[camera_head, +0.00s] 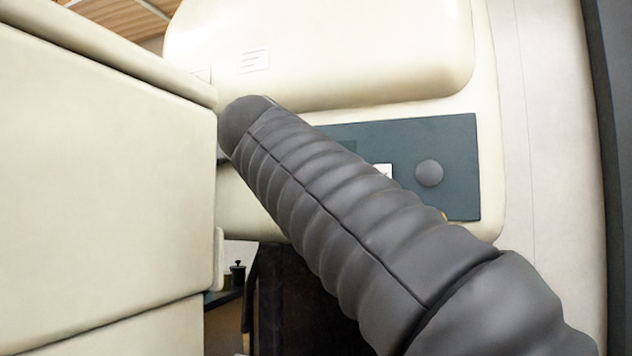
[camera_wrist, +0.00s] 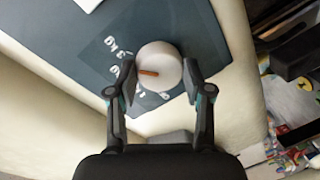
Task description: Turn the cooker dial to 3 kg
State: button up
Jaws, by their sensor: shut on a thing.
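The cooker dial (camera_wrist: 159,62) is a round pale knob on a dark teal panel (camera_wrist: 95,48) in the wrist view. An orange pointer mark runs from near its middle to the left. White figures sit on the panel left of and below the dial; one at upper left seems to read "KG", the others are too small or partly hidden to read surely. My gripper (camera_wrist: 159,72) has one finger on each side of the dial and is shut on it. In the head view my arm hides the gripper and part of the teal panel (camera_head: 462,135).
In the head view a large cream rounded cooker body (camera_head: 350,45) rises behind the panel. A grey round knob (camera_head: 429,173) stands on the panel's right part. A cream cabinet (camera_head: 105,170) stands close at left. Cluttered shelves (camera_wrist: 292,105) lie to the right in the wrist view.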

jog(key=shift+m+b, duration=0.3)
jog(key=shift+m, duration=0.3)
jog(key=o, duration=1.2)
jog(key=shift+c, duration=0.2)
jog(key=v, duration=1.2)
jog(key=shift+d, duration=0.1)
